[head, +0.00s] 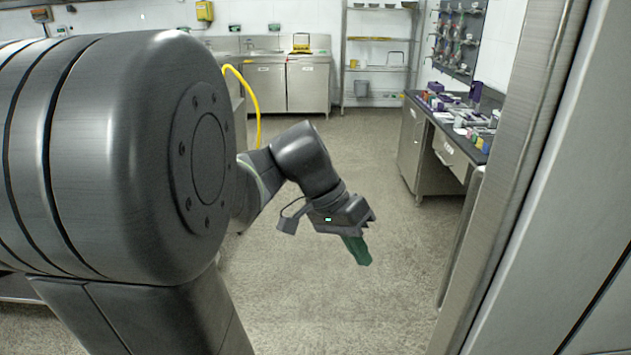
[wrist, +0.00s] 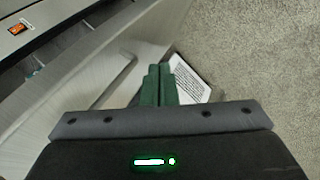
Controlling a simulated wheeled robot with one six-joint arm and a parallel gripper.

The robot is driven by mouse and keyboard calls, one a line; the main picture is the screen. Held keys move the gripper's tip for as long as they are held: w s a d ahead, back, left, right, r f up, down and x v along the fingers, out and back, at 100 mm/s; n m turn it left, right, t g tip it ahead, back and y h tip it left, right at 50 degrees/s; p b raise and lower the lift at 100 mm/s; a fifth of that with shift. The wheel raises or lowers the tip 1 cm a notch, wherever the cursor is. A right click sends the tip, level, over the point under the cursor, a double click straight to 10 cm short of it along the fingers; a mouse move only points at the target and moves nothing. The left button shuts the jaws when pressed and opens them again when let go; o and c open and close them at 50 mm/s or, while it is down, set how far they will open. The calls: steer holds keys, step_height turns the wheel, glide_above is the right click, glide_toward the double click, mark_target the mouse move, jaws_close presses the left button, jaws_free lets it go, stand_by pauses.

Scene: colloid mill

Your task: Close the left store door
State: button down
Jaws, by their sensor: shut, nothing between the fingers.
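My gripper (head: 358,252) has green fingers and hangs tilted downward over the floor in the head view. Its fingertips (wrist: 158,75) are together and empty in the wrist view. A tall steel door-like panel (head: 515,180) with a long upright bar handle (head: 462,240) stands at the right in the head view, apart from my gripper. In the wrist view a pale metal panel (wrist: 165,25) with a bent bar handle (wrist: 122,76) and a white printed sheet (wrist: 190,80) lies beyond the fingers. I cannot tell whether they touch it, or which panel is the left store door.
A bench (head: 420,140) with small coloured items stands at the back right. Steel cabinets (head: 290,85) and a shelf rack (head: 378,55) line the back wall. A yellow hose (head: 256,100) hangs behind my arm. The floor (head: 350,160) in the middle is clear.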

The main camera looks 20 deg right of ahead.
steer(key=s+d+r+m+g+p, duration=0.2)
steer(key=d+r+m+p, duration=0.3)
steer(key=r, duration=0.6)
steer(key=s+d+f+m, duration=0.1)
steer(key=s+d+f, duration=0.3)
steer(key=s+f, duration=0.3)
steer(key=shift+s+d+f, duration=0.25)
steer(key=shift+s+f, duration=0.1)
steer(key=shift+s, duration=0.5)
steer(key=shift+s, duration=0.1)
